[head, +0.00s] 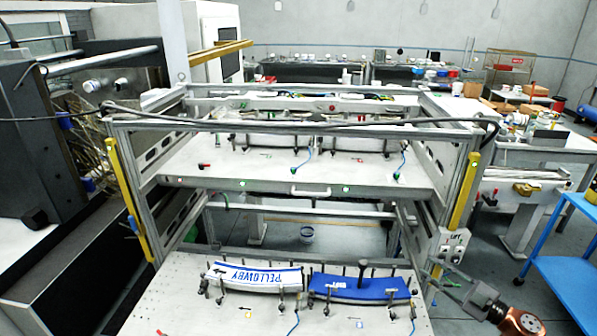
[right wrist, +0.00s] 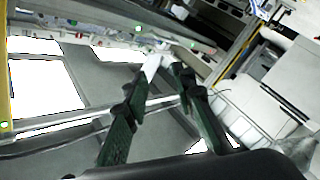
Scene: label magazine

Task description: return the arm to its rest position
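My right gripper (head: 445,281) is at the lower right of the head view, beside the right post of the metal frame. The right wrist view shows its two dark fingers (right wrist: 164,68) apart, with nothing held between them. The orange and grey wrist part behind it is mine. My left gripper and left arm are not in the head view. On the lower shelf (head: 180,300) a white label stack marked PELLOWBY (head: 254,275) lies to the left of a blue label stack (head: 360,288). Both sit among small upright posts, away from the right gripper.
The metal frame (head: 468,190) has yellow strips on its posts and an upper shelf (head: 230,168) with a white handle. A switch box marked LIFT (head: 452,244) is close above my right gripper. A blue cart (head: 570,270) stands to the right. Grey floor shows between.

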